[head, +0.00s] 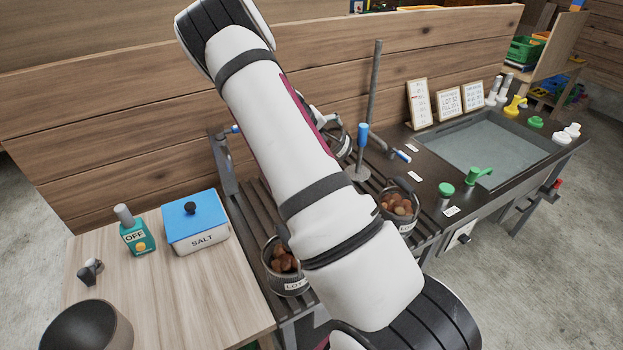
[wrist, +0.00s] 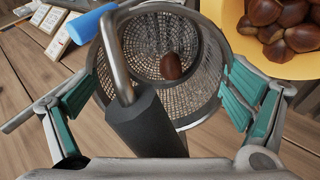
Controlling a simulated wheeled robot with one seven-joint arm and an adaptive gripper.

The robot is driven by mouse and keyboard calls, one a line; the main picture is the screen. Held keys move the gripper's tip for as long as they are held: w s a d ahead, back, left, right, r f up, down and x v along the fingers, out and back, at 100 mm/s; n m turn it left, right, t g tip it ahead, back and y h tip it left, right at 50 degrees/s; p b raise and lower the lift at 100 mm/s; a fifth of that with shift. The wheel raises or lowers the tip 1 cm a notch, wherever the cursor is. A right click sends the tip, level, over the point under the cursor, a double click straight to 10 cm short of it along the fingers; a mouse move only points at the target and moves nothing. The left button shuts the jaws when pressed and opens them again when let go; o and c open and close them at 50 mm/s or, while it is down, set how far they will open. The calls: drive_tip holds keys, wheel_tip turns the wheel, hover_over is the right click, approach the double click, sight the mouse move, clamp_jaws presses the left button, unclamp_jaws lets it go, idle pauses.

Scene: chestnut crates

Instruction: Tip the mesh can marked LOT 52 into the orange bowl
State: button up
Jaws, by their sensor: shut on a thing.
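In the wrist view, my gripper (wrist: 158,90) has its teal pads on either side of a grey mesh can (wrist: 212,58) and is shut on it. The can's open mouth faces the camera, and one chestnut (wrist: 171,66) lies inside. Its bail with a dark grip (wrist: 146,124) hangs across the front. The orange bowl (wrist: 234,22) is at the upper right with several chestnuts in it. In the head view, the held can (head: 342,145) shows partly past my arm beside my gripper (head: 322,125). Its label is too small to read. The bowl is hidden there.
Two other cans with chestnuts stand on the slatted rack, one at front (head: 268,262), one at right (head: 384,208). A blue-topped post (head: 362,150) stands near the held can. A salt box (head: 196,222) is at left, a sink (head: 485,145) at right.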

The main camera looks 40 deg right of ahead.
drive_tip(key=shift+s+a+f+h+p, duration=0.1)
drive_tip(key=shift+a+h+p, duration=0.4)
drive_tip(key=shift+s+r+h+p, duration=0.1)
drive_tip(key=shift+r+h+p, duration=0.1)
drive_tip(key=shift+h+p, duration=0.2)
drive_tip(key=shift+a, duration=0.15)
drive_tip(key=shift+f+h, duration=0.2)
drive_tip(key=shift+h, duration=0.1)
drive_tip(key=shift+a+f, duration=0.1)
drive_tip(key=shift+f, duration=0.15)
drive_tip(key=shift+w+a+f+h, duration=0.1)
drive_tip(key=shift+w+f+h, duration=0.1)
drive_tip(key=shift+h, duration=0.1)
drive_tip(key=shift+s+f, duration=0.15)
drive_tip(key=shift+f, duration=0.05)
drive_tip(key=shift+a+f+t+h, duration=0.15)
drive_tip(key=shift+f+t+h, duration=0.15)
drive_tip(key=shift+f+h, duration=0.15)
drive_tip(key=shift+r, duration=0.1)
drive_tip(key=shift+a+r+h+p, duration=0.15)
drive_tip(key=shift+a+h+p, duration=0.3)
drive_tip(key=shift+h, duration=0.4)
drive_tip(key=shift+s+a+r+h, duration=0.1)
drive_tip(key=shift+s+a+h, duration=0.05)
drive_tip(key=shift+a+h, duration=0.8)
